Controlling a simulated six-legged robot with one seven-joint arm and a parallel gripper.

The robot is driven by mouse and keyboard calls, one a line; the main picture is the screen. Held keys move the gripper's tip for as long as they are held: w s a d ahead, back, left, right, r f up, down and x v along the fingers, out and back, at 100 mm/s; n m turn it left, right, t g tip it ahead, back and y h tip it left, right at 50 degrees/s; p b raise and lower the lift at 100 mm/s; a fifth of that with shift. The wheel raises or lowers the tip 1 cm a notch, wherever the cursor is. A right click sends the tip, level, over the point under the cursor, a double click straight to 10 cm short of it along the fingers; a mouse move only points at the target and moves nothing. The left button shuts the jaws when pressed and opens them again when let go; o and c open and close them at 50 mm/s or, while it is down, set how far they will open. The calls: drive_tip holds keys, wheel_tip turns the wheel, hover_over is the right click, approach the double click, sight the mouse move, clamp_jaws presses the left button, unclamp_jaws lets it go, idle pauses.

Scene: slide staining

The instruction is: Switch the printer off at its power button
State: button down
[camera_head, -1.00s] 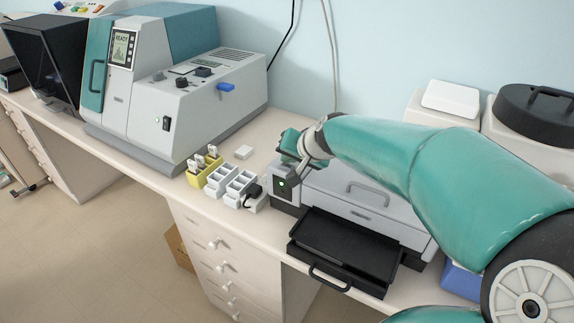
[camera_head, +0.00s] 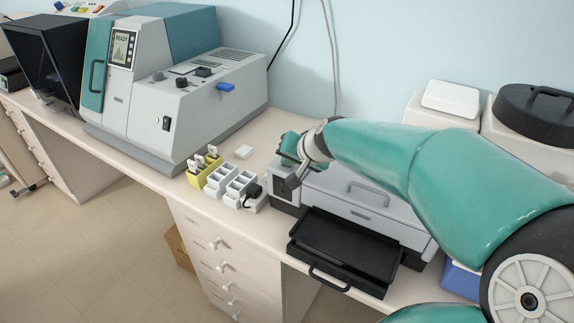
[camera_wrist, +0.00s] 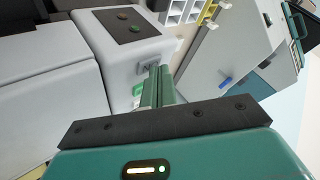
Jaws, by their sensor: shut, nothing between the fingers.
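The printer (camera_head: 345,207) is a grey box on the bench with a black tray pulled out at its front. In the wrist view its casing (camera_wrist: 95,95) has a dark panel (camera_wrist: 127,25) with a dark button and a green one (camera_wrist: 135,30). A small grey square part (camera_wrist: 149,67) sits on an adjoining face; I cannot tell if it is the power button. My gripper (camera_head: 286,190) is at the printer's left end. Its green fingers (camera_wrist: 153,72) are shut and empty, tips at or close to the grey part. Contact is not clear.
White and yellow slide holders (camera_head: 240,182) stand just left of the printer. A large grey and teal machine (camera_head: 195,105) with a READY screen is further left. The black tray (camera_head: 340,250) juts over the bench edge. White containers (camera_head: 450,98) stand behind my arm.

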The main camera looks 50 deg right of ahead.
sight(289, 169)
idle(0.3)
drive_tip(key=shift+r, duration=0.75)
drive_tip(key=shift+r, duration=2.5)
drive_tip(key=shift+a, duration=0.15)
